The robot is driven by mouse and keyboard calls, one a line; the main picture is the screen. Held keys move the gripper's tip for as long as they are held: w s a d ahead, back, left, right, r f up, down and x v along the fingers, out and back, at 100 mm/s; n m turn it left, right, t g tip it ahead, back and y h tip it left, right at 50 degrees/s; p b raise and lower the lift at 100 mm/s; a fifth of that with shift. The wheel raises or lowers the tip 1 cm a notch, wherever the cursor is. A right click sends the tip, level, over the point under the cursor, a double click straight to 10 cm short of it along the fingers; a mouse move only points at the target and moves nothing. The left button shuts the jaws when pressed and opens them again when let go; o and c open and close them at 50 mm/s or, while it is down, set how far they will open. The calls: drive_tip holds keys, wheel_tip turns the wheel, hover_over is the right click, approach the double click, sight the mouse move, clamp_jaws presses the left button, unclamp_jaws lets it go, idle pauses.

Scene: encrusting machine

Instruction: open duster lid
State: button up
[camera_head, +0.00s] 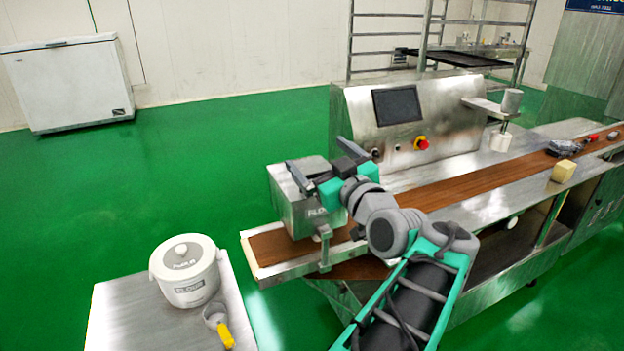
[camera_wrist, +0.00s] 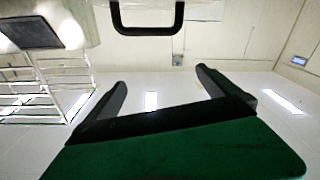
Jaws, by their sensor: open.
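In the wrist view the open gripper (camera_wrist: 162,84) lies below a black U-shaped handle (camera_wrist: 148,31), which appears to be on the duster. The fingers are apart from this handle.
A white flour tub (camera_head: 187,272) and a yellow-handled scoop (camera_head: 218,326) are on a metal table (camera_head: 120,312) at the lower left. The machine's control housing (camera_head: 440,115) rises behind the belt (camera_head: 440,197). Green floor is clear on the left.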

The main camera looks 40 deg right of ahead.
sight(319, 173)
drive_tip(key=f+m, duration=0.1)
drive_tip(key=f, duration=0.1)
drive_tip(key=s+f+m, duration=0.1)
drive_tip(key=f, duration=0.1)
drive_tip(key=d+f+m, duration=0.1)
drive_tip(key=f, duration=0.1)
drive_tip(key=shift+s+g+h, duration=0.2)
drive_tip(key=shift+g+h, duration=0.1)
drive_tip(key=x, duration=0.7)
drive_tip(key=shift+w+d+f+p, duration=0.15)
drive_tip(key=shift+w+f+p, duration=0.05)
drive_tip(key=shift+w+p, duration=0.2)
drive_tip(key=c, duration=1.9)
drive_tip(key=shift+c, duration=0.3)
